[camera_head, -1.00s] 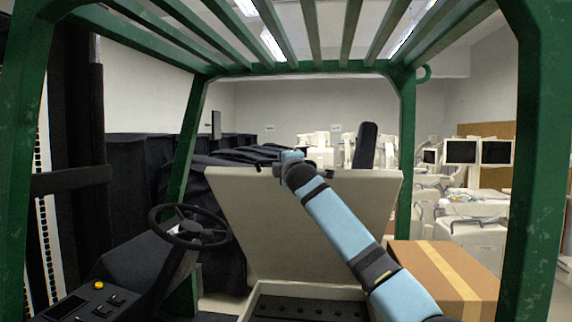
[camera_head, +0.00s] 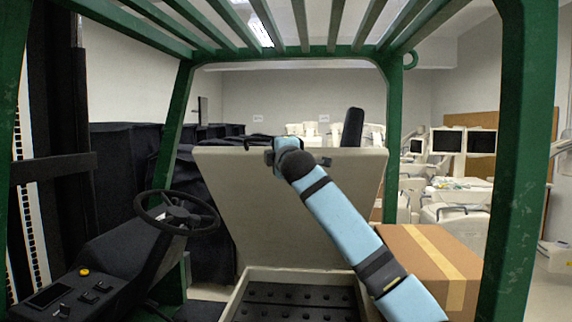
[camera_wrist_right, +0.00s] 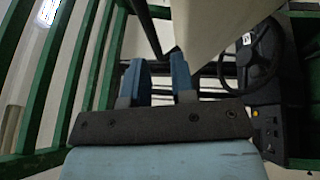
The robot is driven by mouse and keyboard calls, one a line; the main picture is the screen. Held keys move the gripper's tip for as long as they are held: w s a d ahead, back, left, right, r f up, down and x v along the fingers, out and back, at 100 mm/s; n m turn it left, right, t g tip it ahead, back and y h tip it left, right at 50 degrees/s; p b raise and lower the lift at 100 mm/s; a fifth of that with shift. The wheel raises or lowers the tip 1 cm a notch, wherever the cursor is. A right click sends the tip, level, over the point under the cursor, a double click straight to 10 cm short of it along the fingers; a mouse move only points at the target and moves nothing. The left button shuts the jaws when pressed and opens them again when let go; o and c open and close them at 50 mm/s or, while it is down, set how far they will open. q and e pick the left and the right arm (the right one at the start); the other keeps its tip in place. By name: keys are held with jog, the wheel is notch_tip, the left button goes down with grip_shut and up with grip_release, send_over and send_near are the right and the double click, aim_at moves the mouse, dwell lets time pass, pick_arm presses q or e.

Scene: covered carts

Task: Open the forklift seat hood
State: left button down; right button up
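The forklift seat hood (camera_head: 300,215) is a beige panel standing raised and tilted back at its far edge, with the black seat's backrest (camera_head: 352,128) showing behind its top. Below it is the open seat box (camera_head: 250,275) with a dark studded floor. My right arm reaches up from the lower right to the hood's top edge. In the right wrist view my right gripper (camera_wrist_right: 160,75) has its two blue fingers apart, with a gap between them. The hood (camera_wrist_right: 215,22) is beside the right-hand finger, close to its tip; contact is unclear. My left gripper is not seen.
The steering wheel (camera_head: 177,213) and control console (camera_head: 75,290) are at the left. Green cage posts (camera_head: 520,160) and roof bars surround the view. A cardboard box (camera_head: 430,262) stands right of the seat box. White equipment carts (camera_head: 460,190) are behind.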

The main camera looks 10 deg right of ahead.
jog(key=s+f+b, duration=0.1)
jog(key=s, duration=0.6)
jog(key=shift+s+d+b, duration=0.2)
jog(key=shift+d+b, duration=0.15)
jog(key=shift+d, duration=0.1)
jog(key=shift+f, duration=0.15)
notch_tip(320, 180, down, 23)
jog(key=s+m+g+y, duration=0.1)
jog(key=m+g, duration=0.2)
jog(key=s+d+f+m+g, duration=0.1)
jog(key=s+f+m, duration=0.1)
jog(key=s+f, duration=0.6)
jog(key=s+d+f+m+g, duration=0.1)
jog(key=s+f+m, duration=0.2)
jog(key=f, duration=1)
jog(key=s+d+f+m+g, duration=0.1)
jog(key=s+f+m, duration=0.1)
jog(key=s+f, duration=0.6)
jog(key=s+d+f+m+g, duration=0.1)
jog(key=s+d+f+m, duration=0.1)
jog(key=s+f, duration=0.7)
jog(key=s+d+f+m+g, duration=0.1)
jog(key=s+f+m, duration=0.4)
jog(key=s, duration=1.2)
notch_tip(320, 180, down, 5)
jog(key=shift+s+d+r+g, duration=0.2)
jog(key=shift+s+d+g, duration=0.1)
jog(key=shift+s+d, duration=0.15)
